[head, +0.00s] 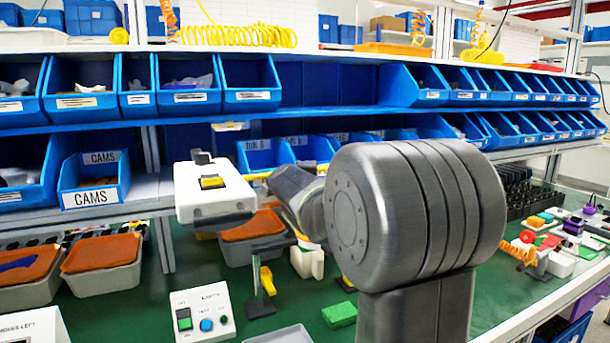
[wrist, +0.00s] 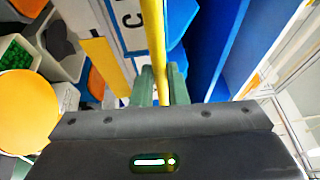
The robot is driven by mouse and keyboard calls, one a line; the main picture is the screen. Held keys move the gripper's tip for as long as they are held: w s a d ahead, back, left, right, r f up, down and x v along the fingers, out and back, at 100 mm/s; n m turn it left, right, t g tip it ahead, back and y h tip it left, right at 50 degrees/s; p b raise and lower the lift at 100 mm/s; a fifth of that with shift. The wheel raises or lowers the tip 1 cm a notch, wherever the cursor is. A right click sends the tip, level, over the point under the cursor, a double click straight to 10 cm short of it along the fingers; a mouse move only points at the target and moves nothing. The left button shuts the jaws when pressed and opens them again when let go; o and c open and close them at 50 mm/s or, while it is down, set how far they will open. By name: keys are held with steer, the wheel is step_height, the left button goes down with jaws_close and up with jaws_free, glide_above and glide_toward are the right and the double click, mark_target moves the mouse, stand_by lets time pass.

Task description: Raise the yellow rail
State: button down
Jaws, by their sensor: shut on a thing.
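The yellow rail (wrist: 157,35) runs down the middle of the wrist view as a thin bar. My gripper (wrist: 162,82) has its two green fingers on either side of it, closed on the rail. In the head view, a short stretch of the yellow rail (head: 257,176) shows at the front of the lower shelf, below small blue bins. My arm covers much of that area, and the fingers cannot be made out there.
Blue bins (head: 187,97) line the shelf above, and a CAMS bin (head: 92,197) sits at left. Grey trays with orange contents (head: 104,252) stand below. A white switch box (head: 202,311) and a green block (head: 340,315) are on the green bench.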

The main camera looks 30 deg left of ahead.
steer(key=shift+r+p, duration=0.15)
steer(key=shift+p, duration=0.45)
steer(key=p, duration=0.3)
steer(key=shift+w+a+r+g, duration=0.15)
steer(key=shift+r+g, duration=0.1)
steer(key=shift+g, duration=0.15)
steer(key=p, duration=0.3)
steer(key=g+h+p, duration=0.1)
steer(key=p, duration=0.2)
steer(key=shift+w+a+n, duration=0.15)
steer(key=shift+a+n, duration=0.1)
steer(key=shift+n, duration=0.15)
steer(key=shift+f, duration=0.25)
